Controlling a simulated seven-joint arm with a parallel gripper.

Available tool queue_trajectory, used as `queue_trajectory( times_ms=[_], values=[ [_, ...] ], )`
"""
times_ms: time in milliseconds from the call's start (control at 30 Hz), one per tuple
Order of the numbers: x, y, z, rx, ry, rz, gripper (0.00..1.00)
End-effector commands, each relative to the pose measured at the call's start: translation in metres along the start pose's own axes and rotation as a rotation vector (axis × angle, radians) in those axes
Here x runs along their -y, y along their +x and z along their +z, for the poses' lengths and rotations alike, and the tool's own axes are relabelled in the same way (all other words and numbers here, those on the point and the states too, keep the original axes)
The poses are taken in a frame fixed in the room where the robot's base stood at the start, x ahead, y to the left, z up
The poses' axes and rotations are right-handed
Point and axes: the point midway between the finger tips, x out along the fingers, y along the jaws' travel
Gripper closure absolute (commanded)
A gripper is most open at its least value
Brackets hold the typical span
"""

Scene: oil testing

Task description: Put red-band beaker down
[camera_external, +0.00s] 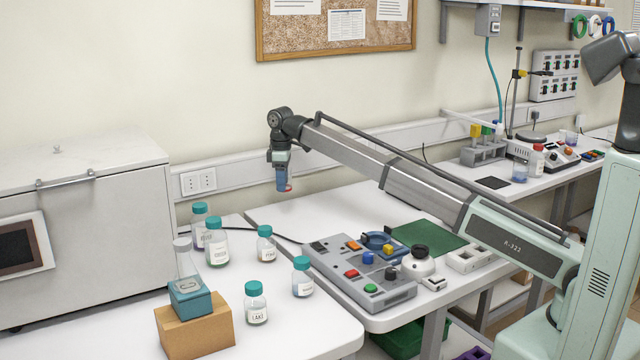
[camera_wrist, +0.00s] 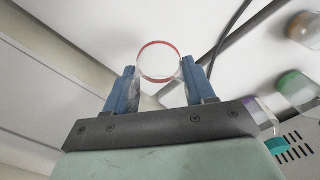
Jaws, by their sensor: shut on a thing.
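My gripper (camera_external: 283,182) hangs pointing down above the white bench, behind the bottles and close to the back wall. In the wrist view its blue fingers (camera_wrist: 160,92) are shut on the red-band beaker (camera_wrist: 160,60). The beaker is clear glass with a red ring around its rim, and I look at it from the rim end. In the external view only a bit of the beaker's red band (camera_external: 288,189) shows at the fingertips. It is held up in the air, apart from the bench.
Several teal-capped bottles (camera_external: 216,245) stand on the left bench. A clear flask (camera_external: 187,262) sits on a teal block (camera_external: 190,297) on a wooden box (camera_external: 196,328). A grey button panel (camera_external: 360,270) and a green mat (camera_external: 428,236) lie to the right. Bare bench (camera_external: 330,212) lies near the wall.

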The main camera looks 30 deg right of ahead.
Motion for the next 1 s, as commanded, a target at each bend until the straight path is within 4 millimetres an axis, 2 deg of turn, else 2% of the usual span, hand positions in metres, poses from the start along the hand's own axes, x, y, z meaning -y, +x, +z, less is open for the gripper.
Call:
queue_trajectory(
  times_ms=[167, 400, 633, 867, 1000],
  values=[
    [0.000, 0.016, 0.001, 0.002, 0.014, -0.001, 0.76],
    [0.001, 0.053, 0.001, 0.002, 0.012, -0.001, 0.76],
    [0.000, 0.070, 0.001, 0.001, 0.011, 0.000, 0.76],
    [0.000, 0.097, 0.001, 0.001, 0.011, 0.000, 0.76],
    [0.000, 0.100, 0.000, 0.000, 0.011, 0.000, 0.76]
  ],
)
